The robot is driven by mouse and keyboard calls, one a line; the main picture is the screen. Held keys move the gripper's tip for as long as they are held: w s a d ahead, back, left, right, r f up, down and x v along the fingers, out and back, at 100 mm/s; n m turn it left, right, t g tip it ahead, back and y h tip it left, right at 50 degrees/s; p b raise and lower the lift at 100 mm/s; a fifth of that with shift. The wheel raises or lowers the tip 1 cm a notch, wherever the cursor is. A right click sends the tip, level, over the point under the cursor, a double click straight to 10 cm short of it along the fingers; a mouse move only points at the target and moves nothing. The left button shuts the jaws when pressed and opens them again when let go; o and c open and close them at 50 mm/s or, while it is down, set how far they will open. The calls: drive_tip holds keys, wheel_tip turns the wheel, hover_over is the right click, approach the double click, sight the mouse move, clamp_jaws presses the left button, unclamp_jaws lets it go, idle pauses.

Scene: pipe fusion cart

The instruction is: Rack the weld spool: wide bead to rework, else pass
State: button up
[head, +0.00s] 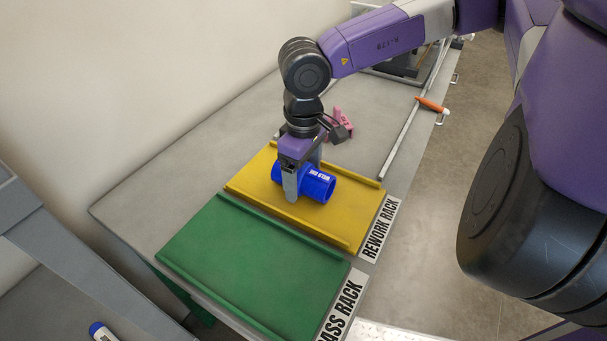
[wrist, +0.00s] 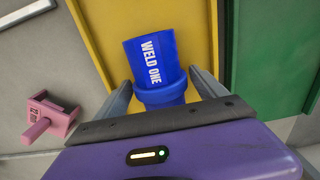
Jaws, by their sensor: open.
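In the wrist view the spool (wrist: 152,62) shows a raised blue bead ring (wrist: 162,94) close to my gripper. My gripper (head: 300,194) is open, with its fingers down on either side of the spool. In the wrist view the fingers (wrist: 164,92) flank the spool near the bead, with small gaps seeming to show. The green pass rack (head: 250,262) is empty where it shows.
A pink block-shaped item (head: 342,124) stands on the grey bench (head: 160,200) behind the yellow rack. An orange-handled tool (head: 432,104) lies at the bench's right edge. A blue-and-white cylinder (head: 101,331) lies at lower left. A wall borders the left.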

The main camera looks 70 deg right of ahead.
drive_tip(key=shift+r, duration=3.9)
